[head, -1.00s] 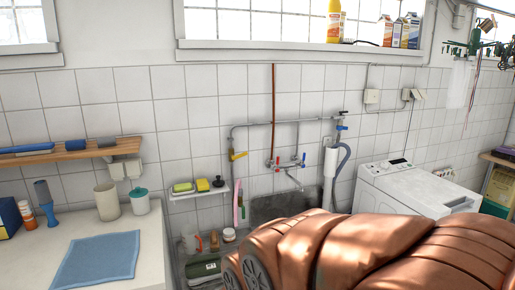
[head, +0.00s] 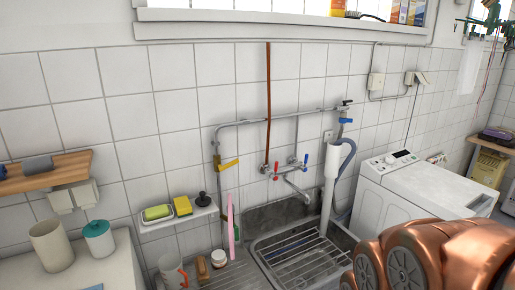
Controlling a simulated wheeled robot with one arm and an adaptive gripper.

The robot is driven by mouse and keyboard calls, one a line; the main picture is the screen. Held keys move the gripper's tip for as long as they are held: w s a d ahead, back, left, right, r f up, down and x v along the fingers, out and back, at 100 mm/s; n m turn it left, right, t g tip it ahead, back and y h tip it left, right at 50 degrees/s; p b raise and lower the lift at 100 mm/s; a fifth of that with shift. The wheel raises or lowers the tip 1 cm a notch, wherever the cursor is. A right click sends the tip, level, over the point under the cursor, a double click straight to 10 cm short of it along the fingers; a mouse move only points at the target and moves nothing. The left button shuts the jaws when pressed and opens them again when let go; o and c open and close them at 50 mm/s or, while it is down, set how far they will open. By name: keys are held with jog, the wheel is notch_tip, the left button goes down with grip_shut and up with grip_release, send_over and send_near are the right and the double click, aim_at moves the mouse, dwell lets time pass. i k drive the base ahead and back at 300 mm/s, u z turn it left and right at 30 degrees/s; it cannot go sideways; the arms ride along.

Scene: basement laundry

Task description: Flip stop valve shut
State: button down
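A yellow valve lever (head: 229,164) sits on the vertical grey pipe at the left of the pipework on the tiled wall. The lever points right and slightly up, across the pipe. A second valve with a blue handle (head: 345,120) sits at the right end of the horizontal pipe, above the white standpipe. The mixer tap (head: 288,170) between them has a blue and a red handle. The frames do not label which one is the stop valve. My gripper is not in view, and nothing is seen touching the valves.
A metal sink (head: 300,258) with a rack stands below the tap. A soap shelf (head: 178,214) with sponges juts out left of the yellow lever. A pink brush hangs below it. A white washing machine (head: 410,190) stands at the right, a white counter (head: 100,272) at the left.

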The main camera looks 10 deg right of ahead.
aim_at(221, 168)
jog(key=u, duration=0.05)
jog(key=i, duration=0.75)
jog(key=u, duration=0.75)
jog(key=i, duration=0.5)
jog(key=u, duration=0.4)
